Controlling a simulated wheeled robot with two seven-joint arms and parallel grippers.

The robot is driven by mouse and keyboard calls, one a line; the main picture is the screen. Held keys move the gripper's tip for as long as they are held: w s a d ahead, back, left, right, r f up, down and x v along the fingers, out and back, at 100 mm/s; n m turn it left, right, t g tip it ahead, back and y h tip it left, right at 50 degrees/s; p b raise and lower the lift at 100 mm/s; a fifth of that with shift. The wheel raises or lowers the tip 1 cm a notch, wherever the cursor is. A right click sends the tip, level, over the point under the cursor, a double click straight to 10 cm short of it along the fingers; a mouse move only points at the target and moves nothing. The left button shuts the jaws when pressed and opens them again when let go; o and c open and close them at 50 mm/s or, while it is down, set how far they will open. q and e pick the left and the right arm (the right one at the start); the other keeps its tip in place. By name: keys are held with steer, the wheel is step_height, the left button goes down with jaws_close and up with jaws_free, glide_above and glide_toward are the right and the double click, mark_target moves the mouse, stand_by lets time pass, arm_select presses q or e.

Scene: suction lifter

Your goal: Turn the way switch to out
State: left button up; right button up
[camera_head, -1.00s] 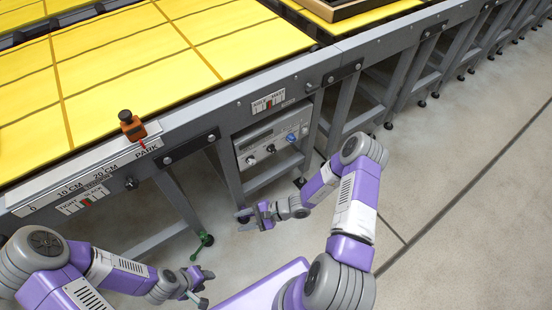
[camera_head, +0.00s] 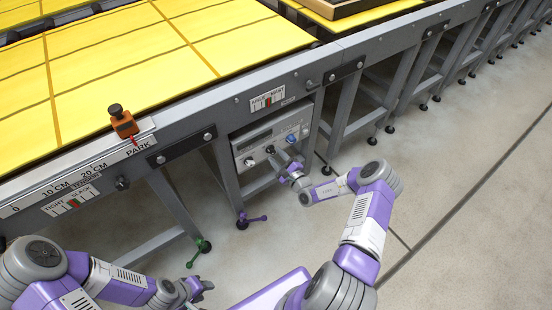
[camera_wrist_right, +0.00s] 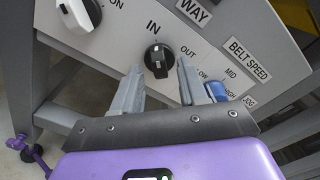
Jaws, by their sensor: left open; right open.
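The way switch (camera_wrist_right: 159,60) is a round black knob with a light mark, set on the grey control panel (camera_wrist_right: 115,42) between the labels IN and OUT. Its exact pointing is hard to tell. My right gripper (camera_wrist_right: 160,78) is open, its fingers on either side below the knob; whether they touch it I cannot tell. In the head view the right gripper (camera_head: 281,161) is in front of the panel, just below the small dark way switch (camera_head: 270,149). My left gripper (camera_head: 201,288) is open and empty, low over the floor at the lower left.
A white knob (camera_wrist_right: 79,14) marked ON sits left of the switch, and a blue belt speed knob (camera_wrist_right: 216,91) sits right of it. The conveyor frame (camera_head: 190,120) overhangs the panel. An orange slider (camera_head: 123,122) stands at PARK. The floor (camera_head: 470,200) to the right is clear.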

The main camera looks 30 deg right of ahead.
steer(key=shift+w+a, duration=0.1)
steer(key=shift+w, duration=0.35)
jaws_close()
